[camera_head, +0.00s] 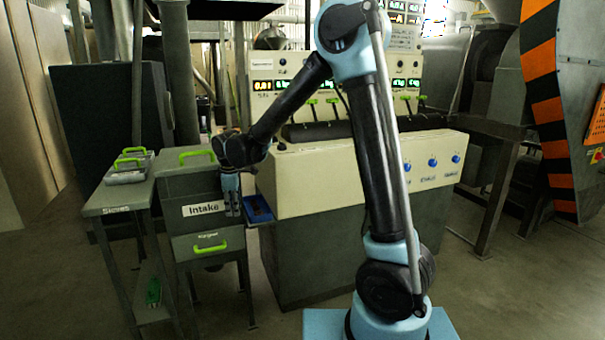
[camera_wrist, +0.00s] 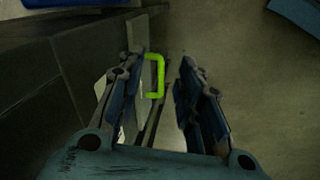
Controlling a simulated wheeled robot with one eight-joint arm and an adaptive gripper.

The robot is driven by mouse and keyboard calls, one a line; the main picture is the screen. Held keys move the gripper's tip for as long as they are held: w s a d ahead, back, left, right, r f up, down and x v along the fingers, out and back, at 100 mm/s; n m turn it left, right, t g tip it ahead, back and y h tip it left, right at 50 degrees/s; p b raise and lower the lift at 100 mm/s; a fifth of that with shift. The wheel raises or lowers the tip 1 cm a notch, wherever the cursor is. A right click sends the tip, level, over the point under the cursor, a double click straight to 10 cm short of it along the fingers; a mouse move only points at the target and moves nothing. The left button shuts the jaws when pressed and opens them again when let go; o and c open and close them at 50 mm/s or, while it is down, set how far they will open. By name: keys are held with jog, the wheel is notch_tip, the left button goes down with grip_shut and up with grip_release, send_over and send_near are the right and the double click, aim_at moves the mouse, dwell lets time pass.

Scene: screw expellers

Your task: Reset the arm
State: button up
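My gripper (camera_head: 232,207) hangs with its fingers pointing down in front of the right side of the Intake drawer unit (camera_head: 172,187). In the wrist view my gripper (camera_wrist: 162,92) has its two fingers spread well apart with nothing between the pads. A green handle (camera_wrist: 158,76) shows beyond the gap between the fingers, lower down. My arm reaches up from its base and bends over to the left toward the unit.
A blue tray (camera_head: 258,209) sits just right of the gripper, beside the cream control console (camera_head: 315,182). A side table (camera_head: 118,195) with green-handled containers (camera_head: 128,166) stands left. The lower drawer has a green handle (camera_head: 210,248). Open floor lies front left.

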jog(key=s+d+r+m, duration=0.2)
jog(key=d+r+m, duration=0.1)
jog(key=d, duration=0.6)
jog(key=s+d+r+m, duration=0.2)
jog(key=d+m, duration=0.1)
jog(key=d, duration=0.7)
jog(key=s+d+r+m, duration=0.1)
jog(key=d+r+m, duration=0.2)
jog(key=d, duration=0.6)
jog(key=s+d+f+m, duration=0.4)
jog(key=s+d+m, duration=0.1)
jog(key=s+d, duration=0.3)
jog(key=s+d+f+m, duration=0.3)
jog(key=s+d+m, duration=0.2)
jog(key=s+d, duration=0.4)
jog(key=shift+s+d+f+m+h, duration=0.3)
jog(key=shift+s+f, duration=0.1)
jog(key=shift+s, duration=0.6)
jog(key=shift+w+f, duration=0.2)
jog(key=shift+w, duration=0.25)
